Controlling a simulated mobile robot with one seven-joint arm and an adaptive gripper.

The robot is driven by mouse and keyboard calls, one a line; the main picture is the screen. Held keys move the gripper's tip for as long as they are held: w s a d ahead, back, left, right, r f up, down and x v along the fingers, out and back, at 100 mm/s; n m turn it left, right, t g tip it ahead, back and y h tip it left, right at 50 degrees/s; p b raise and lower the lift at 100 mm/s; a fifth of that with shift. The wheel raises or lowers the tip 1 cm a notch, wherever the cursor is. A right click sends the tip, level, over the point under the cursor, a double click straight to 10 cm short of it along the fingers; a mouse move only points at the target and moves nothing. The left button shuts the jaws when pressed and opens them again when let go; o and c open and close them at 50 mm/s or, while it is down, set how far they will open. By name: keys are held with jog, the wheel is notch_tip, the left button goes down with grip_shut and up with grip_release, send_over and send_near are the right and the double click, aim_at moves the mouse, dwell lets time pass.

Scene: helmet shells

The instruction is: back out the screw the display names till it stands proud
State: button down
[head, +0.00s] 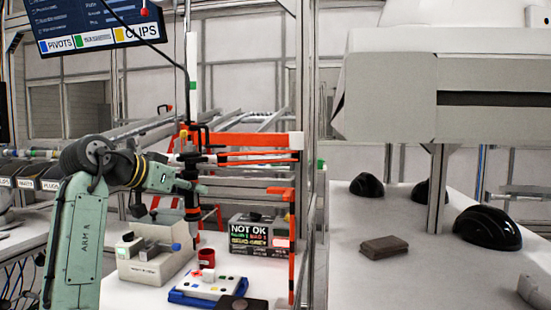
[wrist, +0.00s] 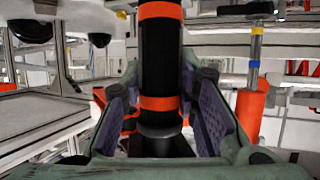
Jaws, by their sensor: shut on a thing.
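My gripper (head: 190,172) is shut on a black, upright power-driver-like tool with orange bands (wrist: 159,55). In the wrist view the purple-padded fingers stand on both sides of it. In the head view the tool (head: 192,205) hangs below a vertical rod, above the white bench. A dark display box (head: 259,235) on the bench reads "NOT OK" above coloured lines too small to read surely. A grey fixture (head: 150,265) with a blue knob stands at the front left. No screw can be made out, and the tool's lower tip is hard to see.
A blue and white box (head: 208,287) with a lit red lamp and a red cup (head: 206,258) stand near the fixture. An orange frame (head: 291,245) rises right of the display box. Black helmet shells (head: 487,228) and a brown block (head: 384,247) lie on the right table.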

aim_at(186, 201)
jog(key=shift+f+b, duration=0.6)
jog(key=shift+f, duration=1.35)
jog(key=shift+f+b, duration=0.35)
jog(key=shift+f, duration=1.05)
dwell(1.4)
jog(key=shift+r+p, duration=0.1)
jog(key=shift+p, duration=0.2)
notch_tip(186, 201, up, 3)
jog(key=p, duration=0.3)
jog(key=shift+w, duration=0.15)
notch_tip(186, 201, up, 3)
jog(key=p, duration=0.3)
jog(key=shift+r, duration=0.1)
